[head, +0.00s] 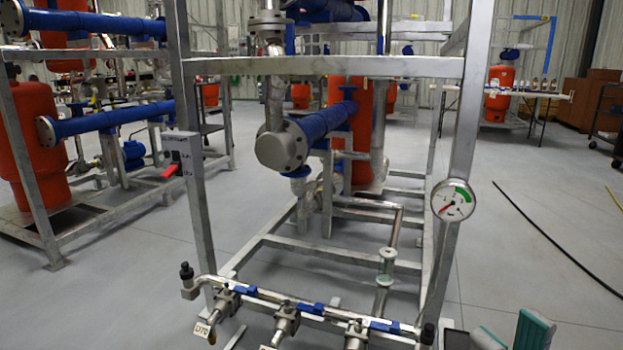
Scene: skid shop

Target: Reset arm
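My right gripper (510,338) shows at the bottom right edge, cut off by the frame. Its two teal and grey fingertips stand apart with floor visible between them, and nothing shows in the gap. It is to the right of the metal skid frame (330,67), below the round gauge (453,200). My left gripper is not in view.
Valves with blue handles (311,310) line a pipe low on the skid's front. A grey box with a red lever (173,172) is on the left post. Another skid with an orange tank (30,150) stands left. A black cable (555,245) lies on open floor (520,170) at right.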

